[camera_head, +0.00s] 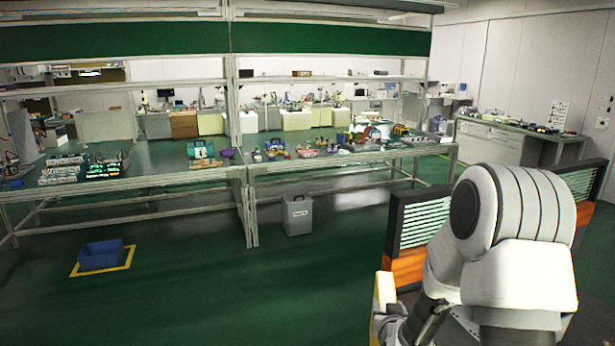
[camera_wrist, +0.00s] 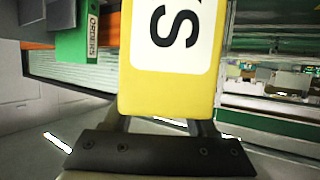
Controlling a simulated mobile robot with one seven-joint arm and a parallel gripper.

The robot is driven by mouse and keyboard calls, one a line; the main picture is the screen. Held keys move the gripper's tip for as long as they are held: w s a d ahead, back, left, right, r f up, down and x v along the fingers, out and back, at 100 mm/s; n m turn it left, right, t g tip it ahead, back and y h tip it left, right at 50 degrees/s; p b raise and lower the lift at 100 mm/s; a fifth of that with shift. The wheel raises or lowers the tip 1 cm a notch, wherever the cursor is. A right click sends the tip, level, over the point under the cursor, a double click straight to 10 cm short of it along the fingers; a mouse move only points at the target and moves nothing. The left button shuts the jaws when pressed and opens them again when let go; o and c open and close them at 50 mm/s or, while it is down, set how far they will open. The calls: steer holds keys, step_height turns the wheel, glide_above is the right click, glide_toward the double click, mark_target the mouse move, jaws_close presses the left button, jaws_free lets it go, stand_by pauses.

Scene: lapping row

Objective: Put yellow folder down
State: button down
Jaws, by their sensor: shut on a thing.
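The yellow folder (camera_wrist: 165,92) fills the middle of the wrist view, its white label showing a large dark letter turned on its side. My gripper (camera_wrist: 165,128) is shut on the yellow folder at its lower end in that view. In the head view a yellow and pale edge of the folder (camera_head: 385,289) shows at the lower right, beside my arm. My arm hides most of the gripper there. The folder appears held up, and I cannot see anything under it.
A green folder labelled ORDERS (camera_wrist: 88,32) stands close beside the yellow one. A dark-framed slatted unit with an orange base (camera_head: 405,266) is next to my arm. Long benches (camera_head: 330,156) carry many items.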

steer(key=s+a+f+n+y, duration=0.1)
steer(key=s+a+f+y, duration=0.1)
steer(key=a, duration=0.3)
steer(key=shift+s+f+n, duration=0.2)
steer(key=shift+s+n, duration=0.2)
steer(key=shift+s, duration=0.35)
